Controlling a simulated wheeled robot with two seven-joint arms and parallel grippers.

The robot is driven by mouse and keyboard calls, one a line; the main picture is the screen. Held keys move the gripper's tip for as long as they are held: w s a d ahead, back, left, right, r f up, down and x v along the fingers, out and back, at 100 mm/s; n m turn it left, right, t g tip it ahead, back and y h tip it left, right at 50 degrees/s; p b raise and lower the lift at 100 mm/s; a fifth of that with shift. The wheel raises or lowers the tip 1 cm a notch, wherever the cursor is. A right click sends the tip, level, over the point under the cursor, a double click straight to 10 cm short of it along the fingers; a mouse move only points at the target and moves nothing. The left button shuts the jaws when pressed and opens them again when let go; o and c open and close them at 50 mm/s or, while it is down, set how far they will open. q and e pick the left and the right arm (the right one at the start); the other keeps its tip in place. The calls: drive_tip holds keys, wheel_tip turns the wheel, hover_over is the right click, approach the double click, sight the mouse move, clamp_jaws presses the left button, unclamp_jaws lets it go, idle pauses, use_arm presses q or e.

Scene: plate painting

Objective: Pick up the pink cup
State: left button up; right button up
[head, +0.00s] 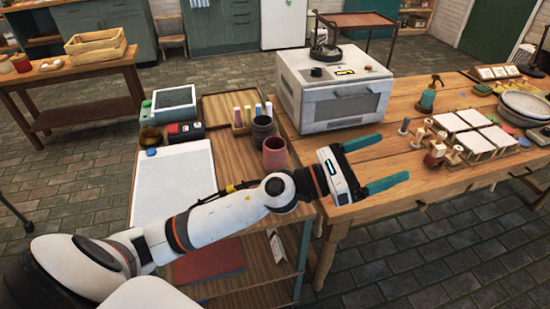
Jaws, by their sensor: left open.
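The pink cup (275,153) stands upright on the wooden bench, near its right edge. A dark grey cup (263,129) stands right behind it. My left gripper (392,161) is open and empty, its two teal fingers apart and pointing right. It is over the right-hand table, to the right of the pink cup and a little nearer to me. My left forearm passes in front of the pink cup without covering it. My right gripper is not in view.
A white kiln-like box (333,93) stands on the right-hand table (400,215), behind my gripper. Small bottles and white tiles (472,133) lie further right.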

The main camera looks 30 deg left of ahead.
use_arm(q)
drive_tip(key=d+f+m+g, duration=0.15)
drive_tip(key=m+g, duration=0.35)
drive_tip(key=m, duration=0.5)
drive_tip(key=m+g+y, duration=0.5)
drive_tip(key=m+y, duration=1)
drive_tip(key=y, duration=0.1)
approach(270, 140)
drive_tip(key=s+d, duration=0.2)
drive_tip(key=d, duration=0.2)
drive_tip(key=shift+y, duration=0.3)
drive_tip(key=x, duration=0.3)
drive_tip(key=a+p+x, duration=0.1)
drive_tip(key=x, duration=0.2)
drive_tip(key=shift+a, duration=0.1)
drive_tip(key=shift+d+p+x, duration=0.2)
drive_tip(key=shift+p+x, duration=0.55)
drive_tip(key=shift+x, duration=2.25)
drive_tip(key=shift+r, duration=0.1)
drive_tip(key=c, duration=1.3)
